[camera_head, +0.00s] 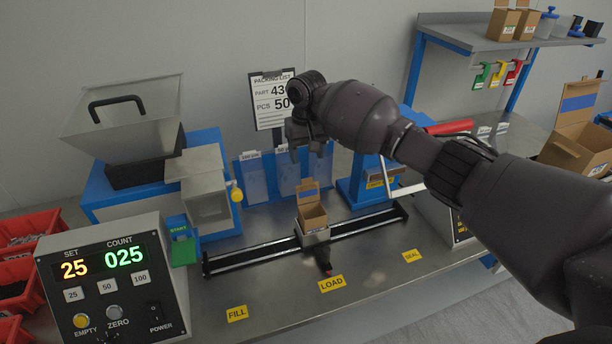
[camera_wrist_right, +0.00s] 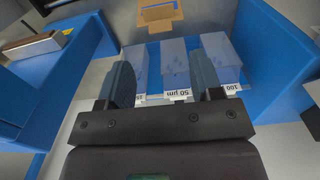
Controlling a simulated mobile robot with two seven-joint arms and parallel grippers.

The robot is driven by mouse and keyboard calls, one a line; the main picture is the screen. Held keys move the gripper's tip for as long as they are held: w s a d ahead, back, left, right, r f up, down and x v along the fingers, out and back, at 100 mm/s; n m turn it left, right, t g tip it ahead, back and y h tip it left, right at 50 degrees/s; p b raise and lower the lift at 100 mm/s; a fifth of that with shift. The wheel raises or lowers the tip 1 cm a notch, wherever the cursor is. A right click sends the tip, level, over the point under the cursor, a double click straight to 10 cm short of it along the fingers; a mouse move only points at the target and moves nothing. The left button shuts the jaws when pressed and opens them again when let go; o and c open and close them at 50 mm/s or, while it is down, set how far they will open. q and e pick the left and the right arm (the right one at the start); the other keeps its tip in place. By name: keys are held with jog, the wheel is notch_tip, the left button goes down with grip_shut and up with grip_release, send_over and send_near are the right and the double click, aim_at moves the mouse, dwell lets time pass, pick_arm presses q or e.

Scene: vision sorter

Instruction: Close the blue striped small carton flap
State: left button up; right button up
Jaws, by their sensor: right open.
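The small brown carton (camera_head: 313,216) sits in a light holder on the slide rail at the middle of the bench. In the right wrist view the carton (camera_wrist_right: 158,13) shows at the top edge, beyond the fingers. My right gripper (camera_head: 307,148) is above and behind the carton, in front of the hanging bags, and touches neither carton nor flap. In the wrist view its two fingers (camera_wrist_right: 163,78) are wide apart with nothing between them. My left gripper is not in view.
A black rail (camera_head: 250,259) crosses the bench behind FILL, LOAD and SEAL labels. A blue press with a red handle (camera_head: 450,127) stands right of the carton. The hopper (camera_head: 125,115) and counter box (camera_head: 110,285) are left. A larger open carton (camera_head: 580,145) is far right.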

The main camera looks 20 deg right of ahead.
aim_at(307, 179)
notch_tip(307, 179, down, 8)
jog(key=shift+r+b, duration=0.15)
jog(key=shift+b, duration=0.2)
jog(key=shift+c, duration=0.2)
grip_shut()
